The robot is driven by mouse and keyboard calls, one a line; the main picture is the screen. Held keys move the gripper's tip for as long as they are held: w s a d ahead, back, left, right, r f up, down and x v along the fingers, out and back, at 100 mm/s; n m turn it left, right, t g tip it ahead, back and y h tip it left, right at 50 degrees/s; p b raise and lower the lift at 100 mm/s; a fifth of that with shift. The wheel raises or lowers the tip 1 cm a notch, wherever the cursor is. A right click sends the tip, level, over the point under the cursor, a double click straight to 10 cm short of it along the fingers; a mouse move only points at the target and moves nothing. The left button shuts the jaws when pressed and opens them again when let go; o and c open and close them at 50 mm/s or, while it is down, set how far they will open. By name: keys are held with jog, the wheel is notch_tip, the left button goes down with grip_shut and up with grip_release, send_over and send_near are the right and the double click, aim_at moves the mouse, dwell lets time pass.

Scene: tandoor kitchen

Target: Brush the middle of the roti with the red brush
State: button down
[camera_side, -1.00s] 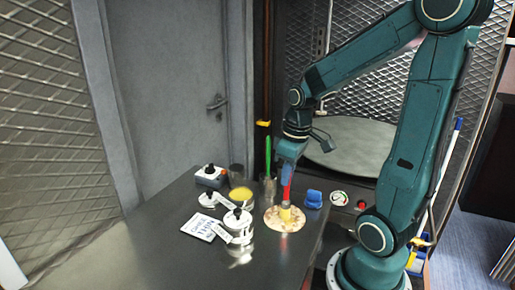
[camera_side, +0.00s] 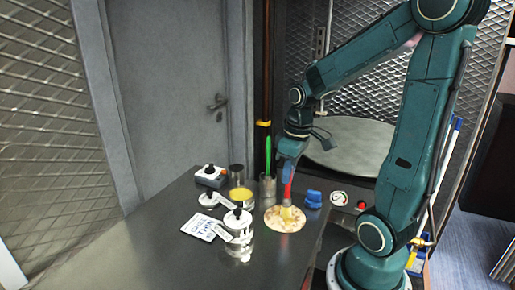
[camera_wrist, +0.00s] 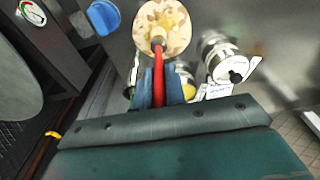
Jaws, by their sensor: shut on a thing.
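The roti (camera_side: 285,219) is a round, browned flatbread on the steel table, near its right edge. It also shows at the top of the wrist view (camera_wrist: 176,17), with a yellow patch near its middle. My gripper (camera_side: 287,170) is above the roti and shut on the red brush (camera_side: 287,190). The brush points down, slightly tilted, and its pale bristle end is at the roti. In the wrist view the red handle (camera_wrist: 158,72) runs from between the blue fingers to the roti. Whether the bristles press on it I cannot tell.
A cup of yellow liquid (camera_side: 241,195), a lidded steel pot (camera_side: 238,222) and a white card (camera_side: 199,227) stand left of the roti. A steel cup with a green-handled tool (camera_side: 268,185) is behind it. A blue object (camera_side: 313,199) is to the right. The table's front left is clear.

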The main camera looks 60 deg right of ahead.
jog(key=s+r, duration=0.4)
jog(key=r, duration=0.4)
dwell(0.6)
jog(key=shift+w, duration=0.15)
dwell(0.6)
